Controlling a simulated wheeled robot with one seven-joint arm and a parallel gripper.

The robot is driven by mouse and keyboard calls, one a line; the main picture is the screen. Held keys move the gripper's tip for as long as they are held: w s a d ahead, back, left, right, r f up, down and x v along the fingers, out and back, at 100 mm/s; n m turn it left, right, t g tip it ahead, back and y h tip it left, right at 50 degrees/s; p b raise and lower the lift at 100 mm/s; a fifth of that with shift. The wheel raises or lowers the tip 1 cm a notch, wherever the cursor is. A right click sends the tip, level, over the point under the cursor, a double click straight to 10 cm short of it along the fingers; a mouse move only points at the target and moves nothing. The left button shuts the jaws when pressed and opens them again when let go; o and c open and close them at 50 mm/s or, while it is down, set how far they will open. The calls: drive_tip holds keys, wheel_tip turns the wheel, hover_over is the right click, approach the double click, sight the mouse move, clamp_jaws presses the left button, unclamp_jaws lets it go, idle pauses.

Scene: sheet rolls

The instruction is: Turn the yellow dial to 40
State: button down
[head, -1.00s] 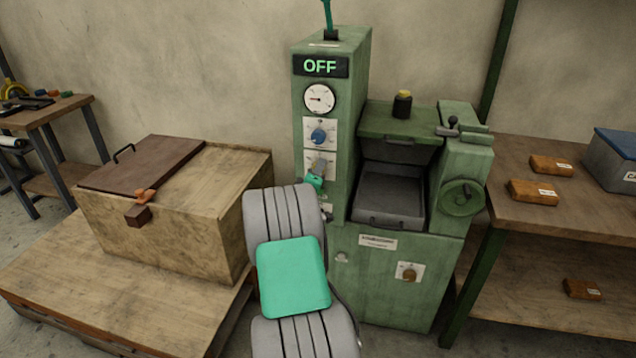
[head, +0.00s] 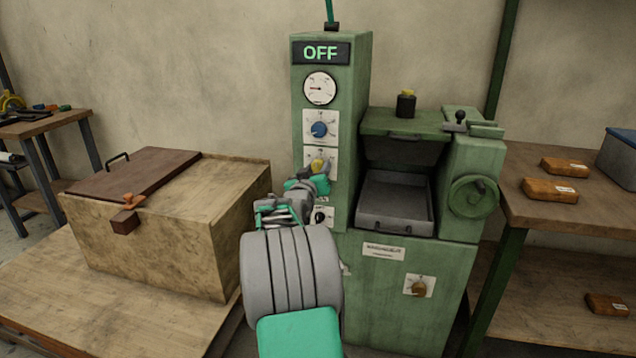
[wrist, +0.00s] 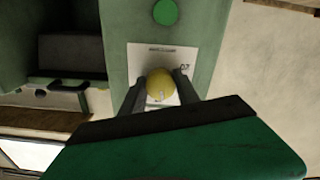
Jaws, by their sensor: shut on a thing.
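The yellow dial (head: 318,166) is on a white plate on the front of the green machine's tall column, below the blue dial (head: 319,129). In the wrist view the yellow dial (wrist: 161,86) sits between the two dark fingers of my gripper (wrist: 160,98), which is shut on it. In the head view my gripper (head: 308,183) reaches the dial from below and left, partly covering its plate. The plate's scale is mostly hidden, so I cannot read the dial's setting. The display (head: 320,53) reads OFF.
A gauge (head: 319,88) is above the blue dial. A black knob (head: 320,217) is just below my gripper. An orange-brown dial (head: 418,289) is on the lower cabinet. A wooden chest (head: 150,240) stands left, and a bench (head: 550,215) with orange-brown blocks stands right.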

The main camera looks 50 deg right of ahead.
drive_tip(key=shift+f+m+b, duration=0.15)
drive_tip(key=shift+m+b, duration=0.95)
drive_tip(key=shift+b, duration=0.15)
drive_tip(key=c, duration=0.9)
unclamp_jaws()
drive_tip(key=shift+a, duration=0.15)
drive_tip(key=v, duration=0.7)
drive_tip(key=shift+a+p, duration=0.25)
drive_tip(key=shift+p, duration=0.15)
drive_tip(key=shift+s, duration=0.15)
